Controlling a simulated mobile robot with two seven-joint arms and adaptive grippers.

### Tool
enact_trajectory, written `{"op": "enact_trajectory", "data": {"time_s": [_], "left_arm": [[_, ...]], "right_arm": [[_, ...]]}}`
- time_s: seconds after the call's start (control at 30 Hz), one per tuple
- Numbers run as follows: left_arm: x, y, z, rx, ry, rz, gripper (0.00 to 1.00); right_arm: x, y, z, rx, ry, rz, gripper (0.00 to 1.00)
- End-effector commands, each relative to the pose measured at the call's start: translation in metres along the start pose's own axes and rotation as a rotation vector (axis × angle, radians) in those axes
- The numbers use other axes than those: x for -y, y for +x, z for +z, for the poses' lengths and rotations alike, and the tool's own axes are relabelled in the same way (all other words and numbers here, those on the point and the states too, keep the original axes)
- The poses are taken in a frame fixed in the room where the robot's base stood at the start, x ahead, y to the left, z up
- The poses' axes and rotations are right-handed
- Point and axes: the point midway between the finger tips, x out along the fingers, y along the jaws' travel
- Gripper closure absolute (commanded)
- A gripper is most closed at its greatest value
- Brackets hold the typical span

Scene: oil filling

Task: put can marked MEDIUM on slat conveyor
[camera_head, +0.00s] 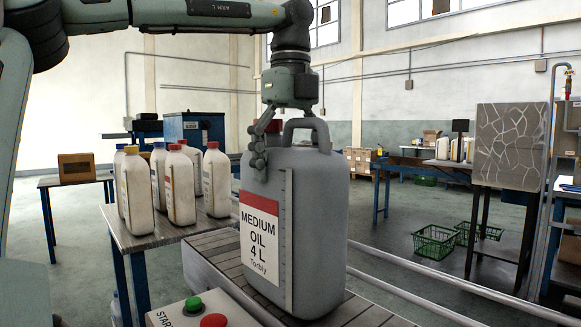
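The large grey can (310,220), labelled MEDIUM OIL 4 L, stands upright over the slat conveyor (225,254). Its base looks to be on the slats, but the contact is not clear. It has a red cap and a top handle. My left gripper (261,146) is directly above the can, with one finger reaching down in front of the cap and the can's upper side. The other finger is hidden, so its grip on the can is unclear. My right gripper is not in view.
A control box with green and red buttons (200,312) is at the front. A patterned grey panel (510,145) stands at right. Green baskets (435,243) lie on the floor.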

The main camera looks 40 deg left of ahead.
Motion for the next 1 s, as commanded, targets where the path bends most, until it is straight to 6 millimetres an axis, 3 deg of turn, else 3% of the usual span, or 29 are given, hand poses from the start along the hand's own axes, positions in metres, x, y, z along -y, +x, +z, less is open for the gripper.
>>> {"op": "enact_trajectory", "data": {"time_s": [0.43,0.47,0.53,0.87,1.0], "left_arm": [[0.0,0.009,0.0,0.0,0.0,-0.001,0.64],[0.0,0.009,0.0,0.0,0.0,-0.002,0.08],[0.0,0.009,0.0,0.0,0.0,-0.001,0.0],[0.0,0.009,0.0,0.0,0.0,0.0,0.0],[0.0,-0.002,0.0,0.003,-0.001,-0.001,0.0]], "right_arm": [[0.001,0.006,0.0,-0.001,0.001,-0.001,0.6],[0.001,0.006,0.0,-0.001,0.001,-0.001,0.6],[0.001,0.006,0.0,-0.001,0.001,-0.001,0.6],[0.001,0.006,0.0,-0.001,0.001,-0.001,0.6],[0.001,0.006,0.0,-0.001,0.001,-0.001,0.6]]}}
